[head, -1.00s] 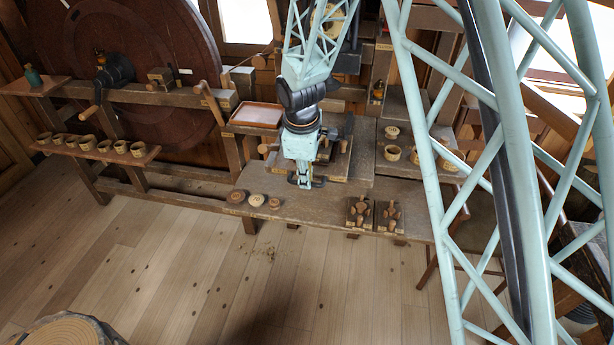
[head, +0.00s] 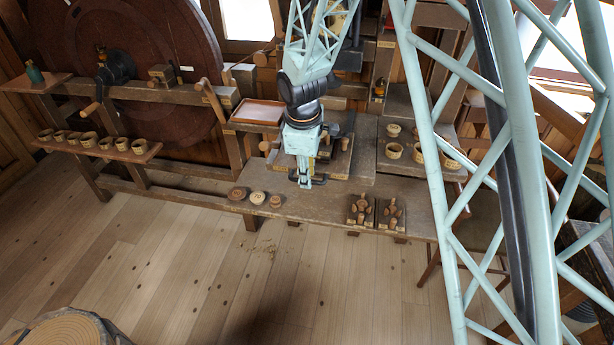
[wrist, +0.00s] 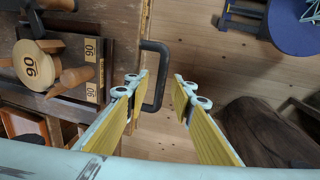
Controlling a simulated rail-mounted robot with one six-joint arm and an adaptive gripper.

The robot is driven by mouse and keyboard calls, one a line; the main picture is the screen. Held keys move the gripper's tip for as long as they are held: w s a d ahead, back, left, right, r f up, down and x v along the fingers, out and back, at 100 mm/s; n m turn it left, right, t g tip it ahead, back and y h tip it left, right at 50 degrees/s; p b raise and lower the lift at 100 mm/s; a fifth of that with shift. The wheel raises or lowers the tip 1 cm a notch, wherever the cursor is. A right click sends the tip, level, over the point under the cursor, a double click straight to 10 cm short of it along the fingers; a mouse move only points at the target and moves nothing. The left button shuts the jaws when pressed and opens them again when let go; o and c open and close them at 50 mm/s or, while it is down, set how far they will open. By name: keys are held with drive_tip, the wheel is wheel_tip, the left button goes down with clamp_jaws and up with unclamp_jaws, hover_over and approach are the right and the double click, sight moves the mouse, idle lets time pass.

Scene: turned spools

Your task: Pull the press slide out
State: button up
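The press (head: 342,150) stands on the bench behind my gripper, which hides part of it in the head view. A dark U-shaped handle (head: 320,181) sticks out at its front; it also shows in the wrist view (wrist: 162,88), projecting past the bench edge. I take it as the slide's handle; the slide body is mostly hidden. My gripper (head: 304,184) is low at this handle. In the wrist view its yellow-padded fingers (wrist: 162,82) are apart, with the handle's outer bar between the tips. The left finger is inside the loop. I see a gap to the right finger.
Round wooden discs (head: 257,198) lie left of my gripper on the bench (head: 320,205). Two blocks with pegs (head: 361,209) sit to the right. A shallow tray (head: 258,112) is behind left. Cups (head: 394,151) stand at right. The floor (head: 230,285) before the bench is mostly open.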

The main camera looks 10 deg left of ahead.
wheel_tip(320, 180, up, 11)
drive_tip(key=s, duration=0.2)
idle(0.6)
drive_tip(key=shift+r, duration=0.15)
idle(0.4)
drive_tip(key=s+d+r+m+t+b, duration=0.1)
drive_tip(key=s+d+r+m, duration=0.35)
drive_tip(key=d+r, duration=0.55)
drive_tip(key=s+d+r+m+b, duration=0.1)
drive_tip(key=s+d+r+m, duration=0.3)
drive_tip(key=s+d+r, duration=0.5)
drive_tip(key=s+d+m, duration=0.4)
drive_tip(key=s+d, duration=0.4)
drive_tip(key=s, duration=0.5)
drive_tip(key=s+d+r+m, duration=0.1)
drive_tip(key=s+d+m, duration=0.4)
drive_tip(key=s, duration=0.9)
drive_tip(key=shift+s+d+r+t+b, duration=0.2)
drive_tip(key=shift+d+t+b, duration=0.2)
drive_tip(key=shift+d, duration=0.95)
